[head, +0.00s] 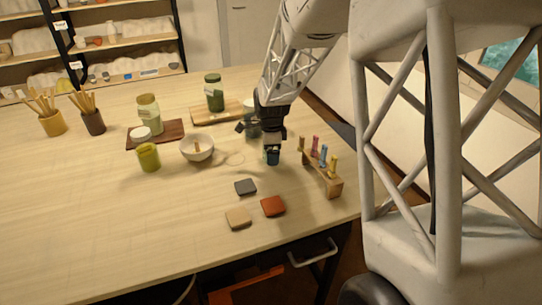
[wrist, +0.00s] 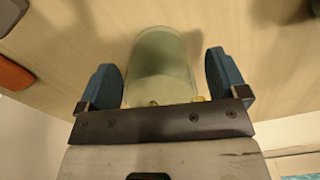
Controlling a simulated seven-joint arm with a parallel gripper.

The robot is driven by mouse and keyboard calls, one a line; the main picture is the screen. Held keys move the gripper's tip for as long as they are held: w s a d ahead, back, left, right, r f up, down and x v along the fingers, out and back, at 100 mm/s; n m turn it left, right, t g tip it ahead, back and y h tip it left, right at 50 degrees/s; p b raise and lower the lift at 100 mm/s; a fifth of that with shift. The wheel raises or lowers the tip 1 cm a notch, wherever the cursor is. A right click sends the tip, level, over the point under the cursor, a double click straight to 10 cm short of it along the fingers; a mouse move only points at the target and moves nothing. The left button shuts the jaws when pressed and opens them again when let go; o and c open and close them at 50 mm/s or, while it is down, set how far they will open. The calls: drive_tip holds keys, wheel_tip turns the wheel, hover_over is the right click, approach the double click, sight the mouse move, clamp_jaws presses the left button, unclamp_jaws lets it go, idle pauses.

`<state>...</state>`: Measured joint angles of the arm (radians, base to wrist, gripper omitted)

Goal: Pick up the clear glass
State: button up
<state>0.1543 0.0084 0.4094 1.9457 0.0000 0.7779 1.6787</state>
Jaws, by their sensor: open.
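In the wrist view the clear glass (wrist: 160,52) has a faint green tint and stands between the two blue fingers of my gripper (wrist: 160,68). The fingers are apart, with a visible gap between each one and the glass wall. In the head view my gripper (head: 272,156) is low over the right part of the table, left of the vial rack. The glass cannot be made out there behind the fingers.
A wooden rack (head: 333,186) of coloured vials stands close on the right. Grey (head: 245,187), red (head: 272,206) and beige (head: 238,217) tiles lie in front. A white bowl (head: 197,148) and a green jar (head: 149,158) stand to the left. The left front table is clear.

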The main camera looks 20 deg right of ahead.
drive_tip(key=c, duration=1.1)
drive_tip(key=shift+r, duration=0.1)
drive_tip(key=shift+r, duration=0.75)
wheel_tip(320, 180, up, 2)
drive_tip(key=shift+r, duration=0.1)
drive_tip(key=s, duration=0.5)
drive_tip(key=s+a, duration=0.1)
drive_tip(key=s, duration=0.4)
drive_tip(key=s+a+r, duration=0.1)
drive_tip(key=s, duration=0.4)
drive_tip(key=shift+s+a+r, duration=0.1)
drive_tip(key=shift+s+a, duration=0.1)
drive_tip(key=shift+s, duration=0.2)
